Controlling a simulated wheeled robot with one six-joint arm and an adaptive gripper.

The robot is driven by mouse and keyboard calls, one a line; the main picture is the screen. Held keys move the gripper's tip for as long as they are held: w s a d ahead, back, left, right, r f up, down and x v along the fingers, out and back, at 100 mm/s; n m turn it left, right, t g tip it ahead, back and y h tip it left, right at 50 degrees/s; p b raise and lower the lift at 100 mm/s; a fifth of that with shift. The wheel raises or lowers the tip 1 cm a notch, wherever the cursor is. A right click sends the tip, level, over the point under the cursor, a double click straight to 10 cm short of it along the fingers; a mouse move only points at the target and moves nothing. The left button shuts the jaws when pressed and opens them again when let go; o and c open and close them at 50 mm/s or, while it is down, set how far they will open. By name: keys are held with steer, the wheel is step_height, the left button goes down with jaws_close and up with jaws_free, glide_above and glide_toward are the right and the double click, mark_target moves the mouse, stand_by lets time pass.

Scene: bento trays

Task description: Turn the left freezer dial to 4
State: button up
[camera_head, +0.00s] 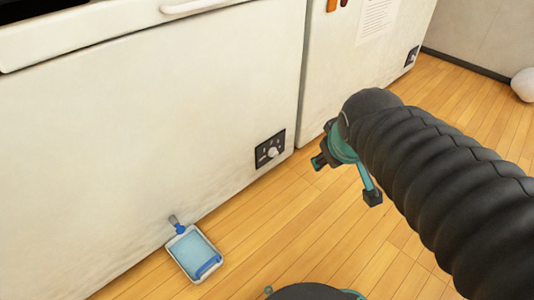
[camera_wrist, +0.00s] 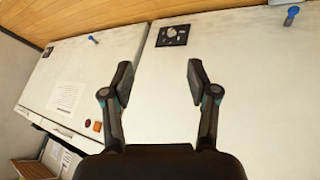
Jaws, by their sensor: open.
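The left freezer (camera_head: 150,130) is a large white chest. Its dial (camera_head: 272,152) is a pale knob on a small black panel (camera_head: 261,159) low on the front, near the right end. The panel also shows in the wrist view (camera_wrist: 172,35), beyond the fingertips and a little right of centre between them; the dial's setting is too small to read. My gripper (camera_head: 345,180) is right of the panel in the head view, apart from it. In the wrist view my gripper (camera_wrist: 159,80) has its two fingers spread wide with nothing between them.
A second white freezer (camera_head: 345,80) stands to the right, with its own black panel (camera_head: 411,57) and a posted paper (camera_head: 376,20). A blue-filled tray (camera_head: 194,255) lies on the wood floor below a blue-capped spout (camera_head: 180,228). Floor (camera_head: 300,235) in front is mostly clear.

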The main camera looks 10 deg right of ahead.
steer(key=w+d+f+n+t+b, duration=0.1)
steer(key=w+d+f+n, duration=0.25)
steer(key=w+n, duration=0.5)
steer(key=w+d+f+n+t, duration=0.2)
steer(key=w+f+n, duration=0.25)
steer(key=w, duration=0.75)
steer(key=w+d+f+n+t+b, duration=0.15)
steer(key=w+f+n, duration=0.25)
steer(key=w+n, duration=0.45)
steer(key=n+y, duration=0.9)
steer(key=n, duration=0.9)
glide_toward(276, 154)
steer(key=b+x, duration=0.1)
steer(key=x, duration=0.8)
steer(key=shift+w+a+f+b, duration=0.1)
steer(key=shift+w+f+b, duration=0.15)
steer(key=shift+w+b, duration=0.1)
steer(key=shift+c, duration=0.2)
steer(key=c, duration=0.8)
steer(key=shift+c, duration=0.2)
